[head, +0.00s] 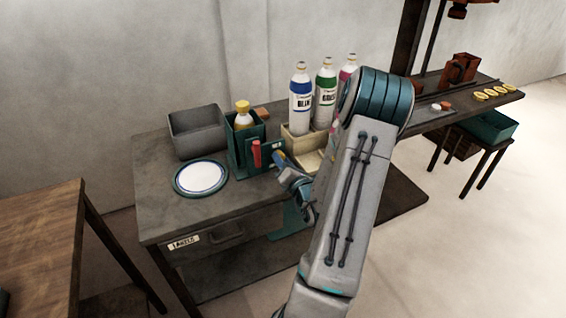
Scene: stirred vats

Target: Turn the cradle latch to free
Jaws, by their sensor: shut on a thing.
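A dark teal cradle (239,150) stands on the grey workbench and holds a bottle with a yellow cap (242,107). A red upright lever (256,154) at the cradle's front right looks like the cradle latch. My gripper (277,162) is at the cradle's right front, close to the red lever. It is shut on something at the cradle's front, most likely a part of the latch. The fingertips are small and partly hidden, so the exact contact does not show.
A grey bin (197,133) and a round white plate (201,177) are left of the cradle. A wooden crate (301,141) stands close on the right, with tall bottles (300,95) behind. My forearm covers the bench's right middle. The bench's front left is clear.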

